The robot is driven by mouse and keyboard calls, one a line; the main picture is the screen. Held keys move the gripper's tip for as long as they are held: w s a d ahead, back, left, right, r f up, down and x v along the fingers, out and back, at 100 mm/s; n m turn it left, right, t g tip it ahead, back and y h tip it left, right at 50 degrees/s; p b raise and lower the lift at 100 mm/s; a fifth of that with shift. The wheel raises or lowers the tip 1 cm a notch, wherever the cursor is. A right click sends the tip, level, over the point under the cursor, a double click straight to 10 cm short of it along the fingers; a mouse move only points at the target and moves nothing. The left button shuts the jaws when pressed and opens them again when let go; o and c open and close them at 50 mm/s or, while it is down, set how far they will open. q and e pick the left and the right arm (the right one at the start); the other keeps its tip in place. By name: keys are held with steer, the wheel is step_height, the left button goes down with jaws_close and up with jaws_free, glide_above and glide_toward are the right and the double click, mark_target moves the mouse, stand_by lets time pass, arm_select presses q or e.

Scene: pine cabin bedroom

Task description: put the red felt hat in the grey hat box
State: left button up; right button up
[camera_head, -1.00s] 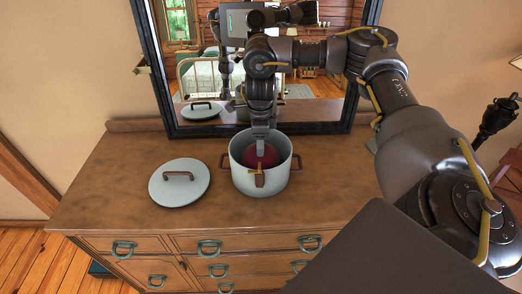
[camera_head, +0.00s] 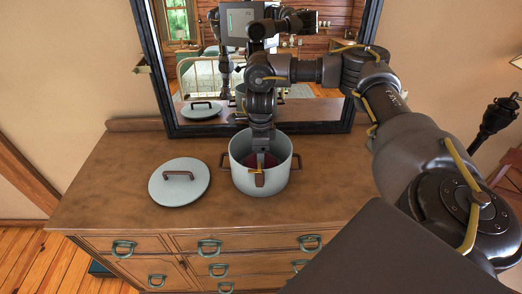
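The grey hat box (camera_head: 240,180) is a round, pale grey-blue, pot-like container with brown side handles and a brown strap at its front. It stands upright and open on the dresser. The red felt hat (camera_head: 271,160) is inside it, low down; only a dark red part shows between the rim and my gripper. My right gripper (camera_head: 261,157) reaches straight down into the box from above and is shut on the hat; its fingertips are largely hidden. The round grey lid (camera_head: 180,190) with a brown handle lies flat to the left of the box. My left gripper is out of view.
The wooden dresser top (camera_head: 110,190) is clear around the lid and left of it. A dark-framed mirror (camera_head: 162,70) stands behind, close to the box, and reflects the room and my body. A dark lamp stem (camera_head: 496,120) stands at the right.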

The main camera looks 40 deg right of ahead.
steer(key=shift+r, duration=0.25)
step_height(320, 180, up, 12)
stand_by(0.6)
stand_by(0.4)
